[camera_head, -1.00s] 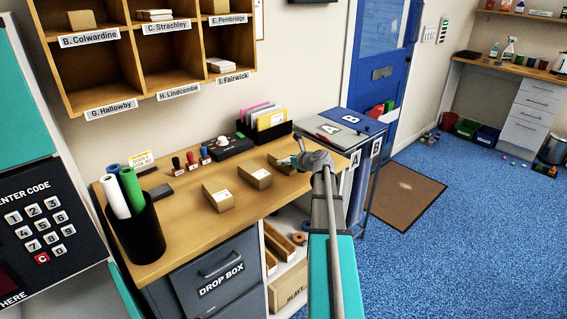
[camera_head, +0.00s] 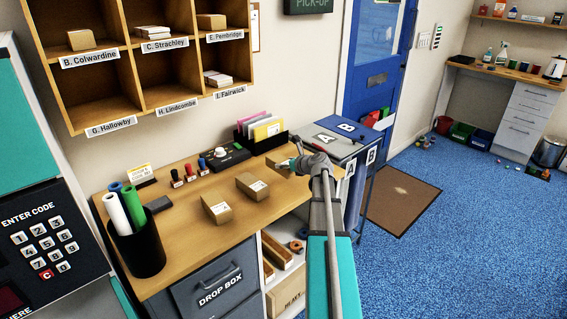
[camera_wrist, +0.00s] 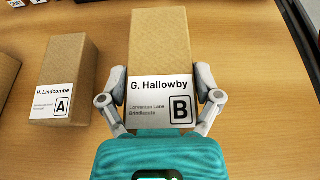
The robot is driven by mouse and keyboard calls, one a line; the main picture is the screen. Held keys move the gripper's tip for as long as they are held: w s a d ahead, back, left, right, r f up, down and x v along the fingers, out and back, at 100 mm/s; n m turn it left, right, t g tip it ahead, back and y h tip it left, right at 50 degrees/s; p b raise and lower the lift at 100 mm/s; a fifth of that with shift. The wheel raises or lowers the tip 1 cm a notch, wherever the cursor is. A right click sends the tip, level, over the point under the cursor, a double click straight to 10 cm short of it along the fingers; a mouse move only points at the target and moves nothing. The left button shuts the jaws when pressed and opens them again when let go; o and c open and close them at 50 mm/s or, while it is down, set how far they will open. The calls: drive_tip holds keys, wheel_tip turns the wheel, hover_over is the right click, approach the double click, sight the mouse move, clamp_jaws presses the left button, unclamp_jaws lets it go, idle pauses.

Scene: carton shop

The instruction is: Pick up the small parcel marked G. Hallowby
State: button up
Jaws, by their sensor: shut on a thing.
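The parcel marked G. Hallowby (camera_wrist: 160,45) is a small brown carton with a white label bearing a large B. In the wrist view it sits between the two fingers of my gripper (camera_wrist: 160,98), which press on its left and right sides. In the head view my gripper (camera_head: 291,163) is at the right part of the desk, and the parcel (camera_head: 276,164) is partly hidden behind it. I cannot tell whether the parcel touches the desk top or is just clear of it.
A carton marked H. Lindcombe (camera_wrist: 68,65) lies just left of the held parcel. Two cartons (camera_head: 216,208) (camera_head: 252,186) stand on the desk (camera_head: 185,245). A file holder (camera_head: 262,138) is behind. The cubby marked G. Hallowby (camera_head: 95,95) is empty.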

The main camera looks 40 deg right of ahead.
drive_tip(key=s+a+r+p, duration=0.2)
drive_tip(key=s+r+p, duration=0.6)
drive_tip(key=s, duration=0.4)
drive_tip(key=shift+s+a+r, duration=0.2)
drive_tip(key=shift+s+r, duration=0.2)
